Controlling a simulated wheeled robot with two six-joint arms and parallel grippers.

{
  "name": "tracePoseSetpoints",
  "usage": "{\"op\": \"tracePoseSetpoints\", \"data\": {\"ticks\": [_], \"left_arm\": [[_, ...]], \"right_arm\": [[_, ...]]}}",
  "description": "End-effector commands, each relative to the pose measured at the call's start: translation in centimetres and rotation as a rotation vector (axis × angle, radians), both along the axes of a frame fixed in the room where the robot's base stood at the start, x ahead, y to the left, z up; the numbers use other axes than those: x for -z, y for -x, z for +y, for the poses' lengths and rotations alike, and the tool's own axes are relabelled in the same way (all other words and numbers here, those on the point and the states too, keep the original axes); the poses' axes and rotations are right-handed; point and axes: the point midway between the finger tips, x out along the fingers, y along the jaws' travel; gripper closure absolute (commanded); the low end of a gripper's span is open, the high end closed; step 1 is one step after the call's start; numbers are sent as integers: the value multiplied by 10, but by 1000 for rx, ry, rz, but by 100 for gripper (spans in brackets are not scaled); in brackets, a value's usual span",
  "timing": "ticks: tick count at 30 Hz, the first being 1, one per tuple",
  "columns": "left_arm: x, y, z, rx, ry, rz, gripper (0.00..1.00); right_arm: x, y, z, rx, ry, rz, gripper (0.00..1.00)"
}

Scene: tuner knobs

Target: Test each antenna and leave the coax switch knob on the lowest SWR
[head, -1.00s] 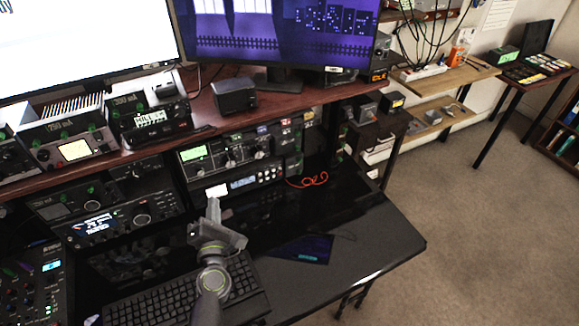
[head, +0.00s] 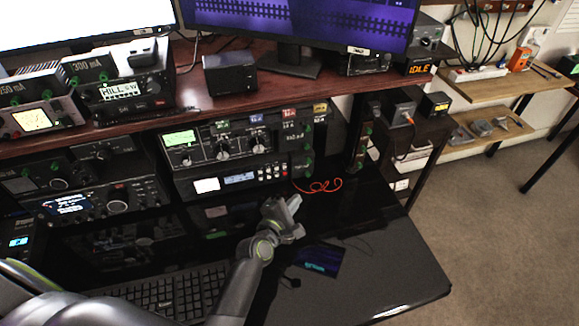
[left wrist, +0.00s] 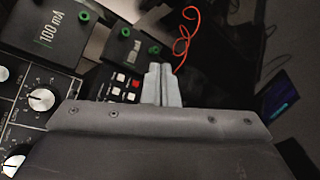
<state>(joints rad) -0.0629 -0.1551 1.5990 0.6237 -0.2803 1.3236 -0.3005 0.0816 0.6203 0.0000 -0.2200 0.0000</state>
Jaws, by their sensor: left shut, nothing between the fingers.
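The tuner (head: 225,150) is a dark unit with a green-lit display and several knobs, on the shelf under the wooden desktop. Its knobs (head: 222,151) sit on its front face; which one is the coax switch knob I cannot tell. Small coloured labels (head: 289,114) mark its right end. My right gripper is out of view.
Below the tuner is a unit with a small screen (head: 239,179). An orange cable (head: 318,187) lies to its right. A keyboard (head: 165,292) and a small dark tablet-like sheet (head: 318,260) lie on the black desk (head: 400,262). The desk's right part is clear.

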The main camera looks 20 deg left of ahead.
Motion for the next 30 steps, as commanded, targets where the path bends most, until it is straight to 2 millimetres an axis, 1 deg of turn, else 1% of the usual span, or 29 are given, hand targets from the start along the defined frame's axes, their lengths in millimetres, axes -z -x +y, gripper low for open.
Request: {"op": "tracePoseSetpoints", "data": {"ticks": [7,11,24,30], "left_arm": [[-1,-2,1,-1,-1,-2,100],[-1,-9,6,0,-3,-3,100],[0,-58,39,-1,-3,-3,100],[-1,-70,47,-1,0,-3,100]], "right_arm": [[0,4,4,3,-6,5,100],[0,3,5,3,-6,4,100],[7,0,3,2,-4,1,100],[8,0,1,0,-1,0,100]]}}
